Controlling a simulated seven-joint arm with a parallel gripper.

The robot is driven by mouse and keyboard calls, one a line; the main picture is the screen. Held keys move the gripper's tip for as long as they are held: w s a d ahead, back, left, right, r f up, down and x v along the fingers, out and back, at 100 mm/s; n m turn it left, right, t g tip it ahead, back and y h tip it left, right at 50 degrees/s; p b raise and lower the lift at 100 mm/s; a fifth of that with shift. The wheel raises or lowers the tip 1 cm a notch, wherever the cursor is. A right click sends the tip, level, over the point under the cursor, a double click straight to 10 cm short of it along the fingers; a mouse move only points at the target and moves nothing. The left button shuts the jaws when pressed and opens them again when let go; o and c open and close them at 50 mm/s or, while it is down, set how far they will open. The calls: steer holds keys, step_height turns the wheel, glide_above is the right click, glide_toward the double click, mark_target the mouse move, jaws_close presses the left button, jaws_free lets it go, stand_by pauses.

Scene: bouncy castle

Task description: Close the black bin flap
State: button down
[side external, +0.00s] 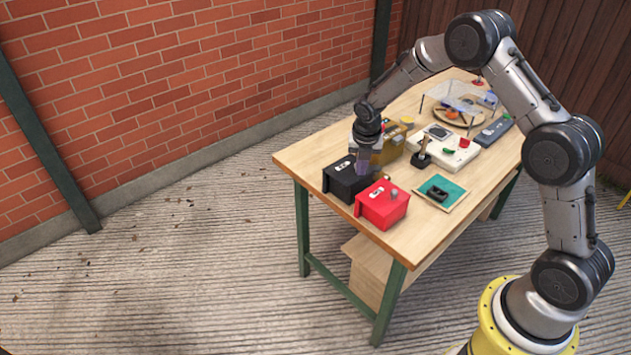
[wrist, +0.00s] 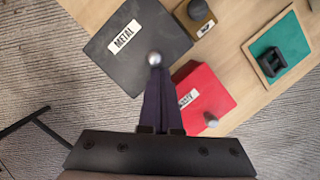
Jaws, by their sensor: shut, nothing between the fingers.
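The black bin (side external: 342,187) stands at the table's near left corner. Its flap (wrist: 125,52) carries a white label reading METAL and a silver knob near one edge. In the side view the flap looks flat on top of the bin. My gripper (side external: 366,172) is over the bin's right side, pointing down. In the wrist view my gripper (wrist: 156,72) has its fingers together with nothing between them, tips at the knob (wrist: 155,58). I cannot tell whether they touch it.
A red bin (side external: 383,209) with a silver knob stands close beside the black one. A yellowish bin (side external: 387,150) stands behind. A green mat (side external: 440,192) with a black object lies to the right. Several other items crowd the far end of the table.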

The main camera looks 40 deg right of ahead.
steer(key=s, duration=0.1)
steer(key=s+a, duration=0.2)
steer(key=shift+s+a+f, duration=0.25)
steer(key=shift+s+f, duration=0.1)
steer(key=shift+f, duration=0.05)
steer(key=s+a+r+t, duration=0.1)
steer(key=s+r, duration=0.1)
steer(key=r, duration=0.9)
steer(key=s+a+r+t, duration=0.2)
steer(key=r, duration=0.8)
steer(key=s+a+r+m+t, duration=0.1)
steer(key=s+a+r+m, duration=0.1)
steer(key=s+r+m, duration=0.55)
steer(key=s+a+f+m+y, duration=0.1)
steer(key=s+m, duration=0.8)
steer(key=s+a+f+m+y, duration=0.1)
steer(key=s+a+f+m, duration=0.1)
steer(key=s+m, duration=0.7)
steer(key=shift+s+f+m, duration=0.2)
steer(key=shift+f+m, duration=0.05)
steer(key=shift+m, duration=0.3)
